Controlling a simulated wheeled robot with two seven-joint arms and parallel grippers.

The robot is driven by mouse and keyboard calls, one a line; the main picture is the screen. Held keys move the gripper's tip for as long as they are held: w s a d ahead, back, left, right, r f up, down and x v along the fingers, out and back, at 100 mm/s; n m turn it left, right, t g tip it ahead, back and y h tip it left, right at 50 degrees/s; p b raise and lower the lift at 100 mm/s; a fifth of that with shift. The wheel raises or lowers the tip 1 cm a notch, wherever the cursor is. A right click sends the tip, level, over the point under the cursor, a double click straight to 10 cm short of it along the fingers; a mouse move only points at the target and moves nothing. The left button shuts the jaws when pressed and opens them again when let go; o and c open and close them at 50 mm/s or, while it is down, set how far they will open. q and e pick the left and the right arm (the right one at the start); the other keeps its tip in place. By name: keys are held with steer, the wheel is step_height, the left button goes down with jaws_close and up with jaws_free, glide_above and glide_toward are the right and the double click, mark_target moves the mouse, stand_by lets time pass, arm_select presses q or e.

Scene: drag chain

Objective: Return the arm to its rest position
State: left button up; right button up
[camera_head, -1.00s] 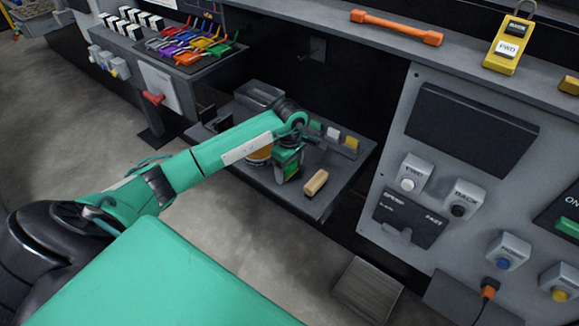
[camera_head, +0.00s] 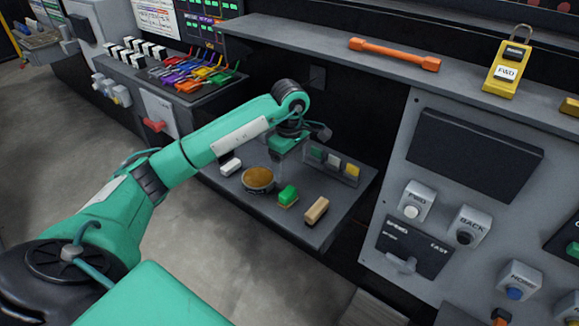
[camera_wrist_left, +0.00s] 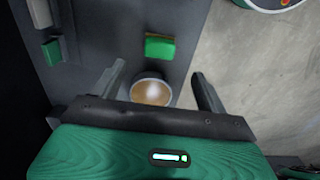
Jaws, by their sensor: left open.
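My left arm reaches in from the left in the head view, its wrist bent down over a dark low shelf (camera_head: 340,219). My left gripper (camera_wrist_left: 160,82) is open and empty in the left wrist view. A round brown-topped tin (camera_wrist_left: 151,92) appears between its fingers but lies below, on the shelf. The tin also shows in the head view (camera_head: 257,179). A green block (camera_head: 288,196) lies on the shelf right of the tin, apart from the gripper. It also shows in the left wrist view (camera_wrist_left: 160,47). My right gripper is not in view.
A tan block (camera_head: 317,211) and a white block (camera_head: 231,164) lie on the shelf. A small rack (camera_head: 348,180) holds green, white and yellow blocks behind. A button panel (camera_head: 455,195) stands at right; an upper ledge carries an orange bar (camera_head: 394,54). Floor at left is open.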

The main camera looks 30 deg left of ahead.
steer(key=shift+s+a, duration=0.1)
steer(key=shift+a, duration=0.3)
